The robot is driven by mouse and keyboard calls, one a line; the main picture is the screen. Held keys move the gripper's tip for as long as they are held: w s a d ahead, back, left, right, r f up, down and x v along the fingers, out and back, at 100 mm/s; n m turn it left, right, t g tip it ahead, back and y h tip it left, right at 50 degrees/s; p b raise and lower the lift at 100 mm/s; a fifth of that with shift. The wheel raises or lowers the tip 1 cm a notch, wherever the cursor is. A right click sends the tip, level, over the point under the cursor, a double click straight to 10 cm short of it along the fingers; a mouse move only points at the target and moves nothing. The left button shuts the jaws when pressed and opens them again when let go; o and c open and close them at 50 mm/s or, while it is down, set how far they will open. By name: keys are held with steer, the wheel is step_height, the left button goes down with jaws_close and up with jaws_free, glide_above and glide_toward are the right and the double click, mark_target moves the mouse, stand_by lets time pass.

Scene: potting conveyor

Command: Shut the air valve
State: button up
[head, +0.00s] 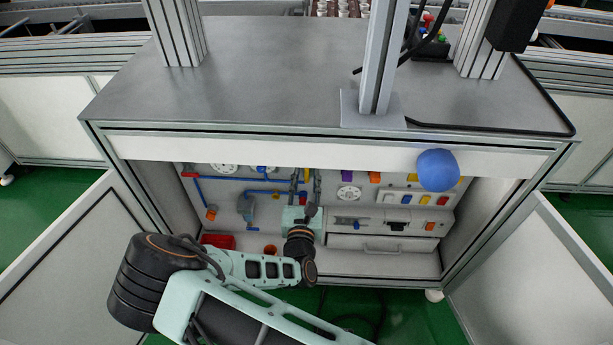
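My gripper (306,178) reaches into the open cabinet, its two fingers pointing up at the back panel. The fingers look apart. A small yellow-orange part (306,174) shows between their tips; whether they touch it is too small to tell. Blue air pipes (225,179) run along the panel to the left of my gripper.
The grey cabinet top (270,85) overhangs the opening. A blue ball shape (438,170) is at its front edge. Gauges, switches and a drawer (383,246) fill the right side. A red bin (218,241) and an orange cup (270,249) stand on the cabinet floor. Both doors are open.

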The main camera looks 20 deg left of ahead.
steer(key=shift+w+a, duration=0.1)
steer(key=shift+w, duration=0.4)
jaws_close()
